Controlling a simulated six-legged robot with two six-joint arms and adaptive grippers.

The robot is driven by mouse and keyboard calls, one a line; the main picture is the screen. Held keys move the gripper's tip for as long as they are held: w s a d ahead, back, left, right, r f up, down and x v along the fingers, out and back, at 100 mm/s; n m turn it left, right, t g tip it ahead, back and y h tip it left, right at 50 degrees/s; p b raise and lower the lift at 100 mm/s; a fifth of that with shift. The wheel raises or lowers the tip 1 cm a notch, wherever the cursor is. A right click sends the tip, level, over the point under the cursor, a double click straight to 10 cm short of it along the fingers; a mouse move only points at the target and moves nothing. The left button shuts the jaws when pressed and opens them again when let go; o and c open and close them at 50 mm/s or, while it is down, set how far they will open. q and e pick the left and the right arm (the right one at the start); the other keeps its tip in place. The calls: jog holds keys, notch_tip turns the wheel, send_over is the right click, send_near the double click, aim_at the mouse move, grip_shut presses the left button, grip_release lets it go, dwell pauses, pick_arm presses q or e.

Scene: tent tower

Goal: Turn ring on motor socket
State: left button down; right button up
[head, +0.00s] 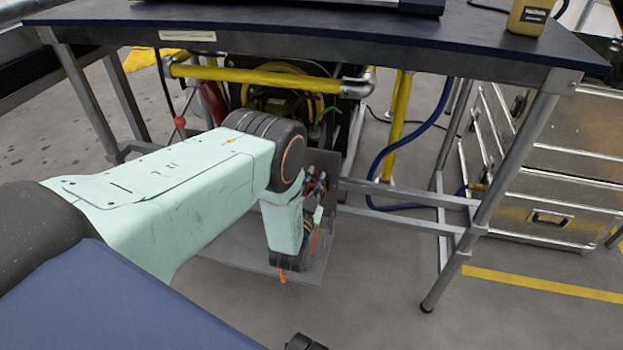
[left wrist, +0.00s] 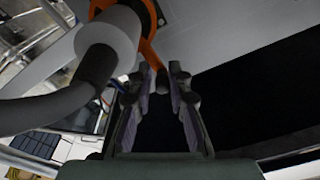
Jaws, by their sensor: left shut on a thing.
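My left gripper (head: 317,182) reaches in under the table, in front of a grey plate (head: 345,195); my arm hides part of it. In the left wrist view, my left gripper (left wrist: 160,88) has its fingers closed around the narrow dark end of an orange ring's lever. The orange ring (left wrist: 148,28) sits around a pale round plug at the motor socket (left wrist: 112,32). A thick grey cable (left wrist: 75,100) bends away from this plug to the lower left. The socket is not clear in the head view. My right gripper does not show in either view.
A dark-topped table (head: 400,40) stands above my arm, its legs and crossbars close on the right. A yellow pipe (head: 255,77) runs beneath it. A blue hose (head: 415,135) hangs right of it. Metal drawers (head: 550,175) stand at the right.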

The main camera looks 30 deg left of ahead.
pick_arm(q)
jog(key=shift+s+f, duration=0.1)
dwell(0.4)
jog(key=c, duration=1.5)
grip_release()
jog(key=shift+c, duration=0.2)
jog(key=shift+o, duration=0.9)
jog(key=r+v, duration=0.1)
jog(key=v, duration=1.1)
jog(key=shift+f, duration=0.45)
jog(key=shift+f, duration=0.1)
